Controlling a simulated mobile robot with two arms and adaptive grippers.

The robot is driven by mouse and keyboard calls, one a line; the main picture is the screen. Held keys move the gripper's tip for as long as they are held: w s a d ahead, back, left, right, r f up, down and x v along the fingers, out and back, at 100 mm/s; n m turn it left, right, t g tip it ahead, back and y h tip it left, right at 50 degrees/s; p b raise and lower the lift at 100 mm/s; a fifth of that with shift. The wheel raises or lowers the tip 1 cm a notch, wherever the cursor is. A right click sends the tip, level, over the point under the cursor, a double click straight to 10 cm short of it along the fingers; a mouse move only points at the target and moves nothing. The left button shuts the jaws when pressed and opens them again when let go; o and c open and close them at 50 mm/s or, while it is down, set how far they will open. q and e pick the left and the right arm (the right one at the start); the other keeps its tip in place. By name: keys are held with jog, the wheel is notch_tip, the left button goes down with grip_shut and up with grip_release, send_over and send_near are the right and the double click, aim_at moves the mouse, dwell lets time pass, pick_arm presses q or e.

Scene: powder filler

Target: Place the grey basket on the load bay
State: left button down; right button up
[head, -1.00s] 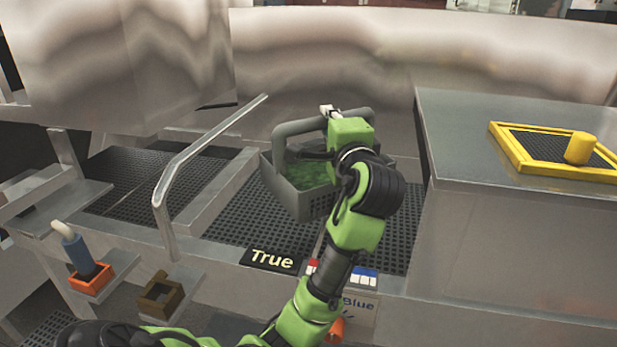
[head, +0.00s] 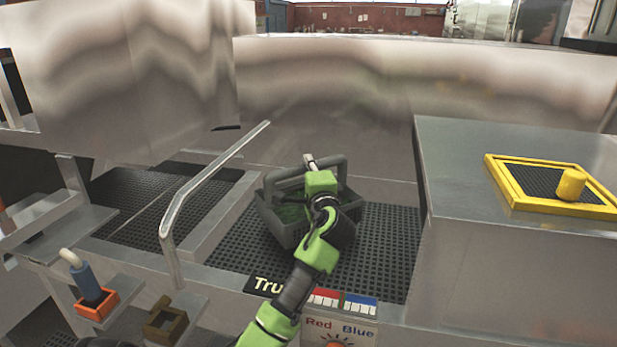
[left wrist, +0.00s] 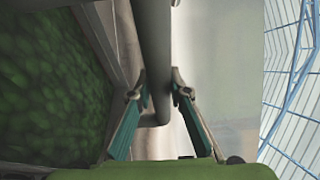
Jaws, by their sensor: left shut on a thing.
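The grey basket (head: 285,230) holds green contents and has a raised handle. It is at the black perforated load bay (head: 385,240) in the middle of the head view; whether its base touches the grating is hard to tell. My left gripper (head: 310,162) is shut on the basket's handle, and the arm covers part of the basket's front right. In the left wrist view the fingers (left wrist: 158,95) are on either side of the grey handle bar (left wrist: 152,45), with the green contents (left wrist: 50,80) at left. My right gripper is not in view.
A metal rail (head: 200,180) slopes up left of the basket. A steel block with a yellow-framed panel (head: 500,170) stands at right. A steel wall (head: 330,90) rises behind.

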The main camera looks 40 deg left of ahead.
pick_arm(q)
jog(key=shift+f+p, duration=0.55)
jog(key=shift+f, duration=0.8)
jog(key=c, duration=2)
grip_release()
jog(key=shift+f, duration=0.25)
jog(key=shift+o, duration=0.6)
jog(key=shift+r, duration=0.1)
jog(key=shift+s+d, duration=0.1)
